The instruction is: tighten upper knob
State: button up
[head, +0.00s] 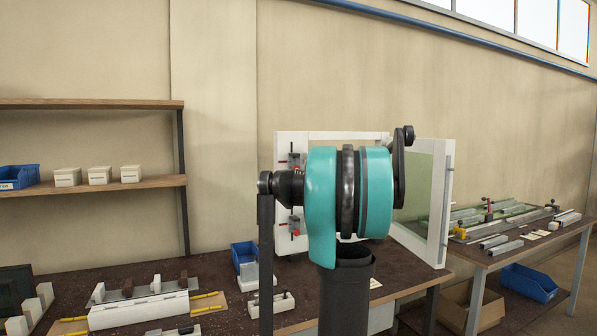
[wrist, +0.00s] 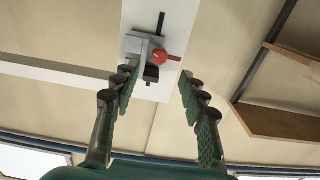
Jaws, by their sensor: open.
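The upper clamp (wrist: 147,48) is grey and sits on a white upright of the profile frame, with a black rod through it. Its red upper knob (wrist: 168,57) sticks out to the side. My gripper (wrist: 158,88) is open and empty in the wrist view, its green-padded fingers apart. The knob shows beyond the fingertips, nearer the right one, and I see no contact. In the head view the upper clamp (head: 296,159) stands just left of my teal arm. The lower clamp's red knob (head: 296,217) shows below it. My gripper is hidden there behind my arm.
The white frame (head: 434,226) stands on a dark bench (head: 225,306). A blue bin (head: 243,255) and white fixtures (head: 141,311) sit on the bench. Wooden shelves (head: 90,185) are at left. A second table (head: 478,263) with profiles stands at right.

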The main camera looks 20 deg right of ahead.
aim_at(294, 167)
jog(key=w, duration=0.7)
jog(key=shift+w, duration=0.25)
jog(key=shift+a, duration=0.1)
grip_shut()
